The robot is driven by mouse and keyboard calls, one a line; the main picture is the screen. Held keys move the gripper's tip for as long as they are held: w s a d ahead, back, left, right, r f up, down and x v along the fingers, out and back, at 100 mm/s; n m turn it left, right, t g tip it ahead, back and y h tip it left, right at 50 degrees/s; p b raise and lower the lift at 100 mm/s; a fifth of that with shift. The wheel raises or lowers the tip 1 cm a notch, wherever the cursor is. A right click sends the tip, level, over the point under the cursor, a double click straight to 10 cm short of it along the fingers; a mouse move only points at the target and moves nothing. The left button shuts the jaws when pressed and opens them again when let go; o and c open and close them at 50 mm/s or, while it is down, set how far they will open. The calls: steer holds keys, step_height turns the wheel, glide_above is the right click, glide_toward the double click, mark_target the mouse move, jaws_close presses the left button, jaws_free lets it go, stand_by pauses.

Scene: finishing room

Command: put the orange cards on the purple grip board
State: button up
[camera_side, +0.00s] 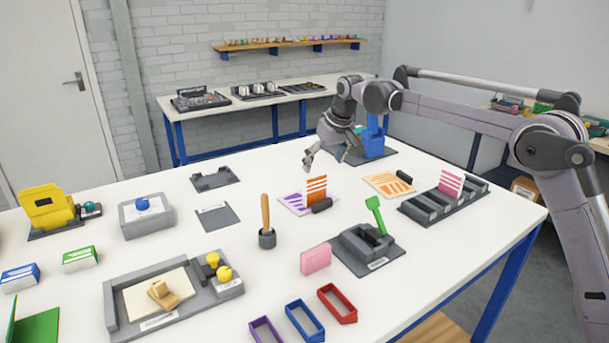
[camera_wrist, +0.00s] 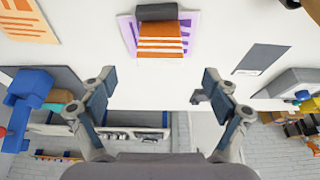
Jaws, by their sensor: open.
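The orange cards (camera_side: 317,190), with pale stripes, stand roughly upright on the purple grip board (camera_side: 290,199), at its dark grey grip (camera_side: 322,205). In the wrist view the orange cards (camera_wrist: 160,42) lie over the middle of the purple grip board (camera_wrist: 190,28), with the dark grip (camera_wrist: 158,12) along one edge of them. My gripper (camera_side: 322,161) is open and empty, behind and above the board in the side view. In the wrist view the fingers of my gripper (camera_wrist: 157,82) are spread wide, apart from the cards. The cards' lower edge is hidden by the grip.
An orange-printed board (camera_side: 385,183) with a dark grip lies to the right. A dark slotted rack (camera_side: 430,205) holds pink striped cards (camera_side: 450,184). A grey block with a green lever (camera_side: 374,212) and a pot with a wooden handle (camera_side: 266,222) stand nearer the camera.

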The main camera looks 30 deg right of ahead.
steer(key=s+r+t, duration=0.1)
steer(key=s+r, duration=0.2)
steer(key=s, duration=0.6)
steer(key=s+r, duration=0.2)
steer(key=s, duration=0.7)
steer(key=s+f, duration=0.5)
steer(key=s, duration=0.4)
steer(key=s+f+t, duration=0.1)
steer(key=s+f, duration=0.4)
steer(key=s, duration=0.5)
steer(key=shift+a+t, duration=0.2)
steer(key=shift+t, duration=0.1)
